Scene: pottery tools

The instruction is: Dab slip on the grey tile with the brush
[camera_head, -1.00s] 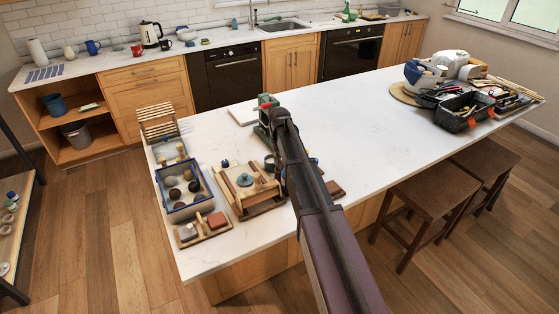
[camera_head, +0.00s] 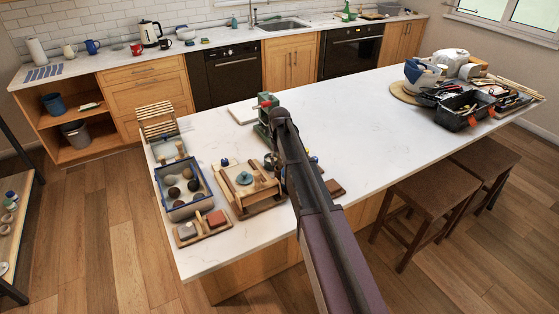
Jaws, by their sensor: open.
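A small grey tile (camera_head: 187,230) lies on a wooden board (camera_head: 205,236) at the near left corner of the island, beside a red tile (camera_head: 216,218). I cannot make out the brush or the slip for certain among the small tools. My arm reaches up from the bottom edge over the island, and its dark upper end covers part of the tool area. My gripper is hidden behind it, so I cannot see its fingers or whether it touches anything.
A blue-rimmed tray (camera_head: 190,208) with several round lumps, a wooden frame (camera_head: 259,203) with a blue-green knob, a wooden rack (camera_head: 157,120) and a green device (camera_head: 264,113) crowd the left end. The white island top (camera_head: 370,135) is clear in the middle. A black toolbox (camera_head: 463,112) stands right.

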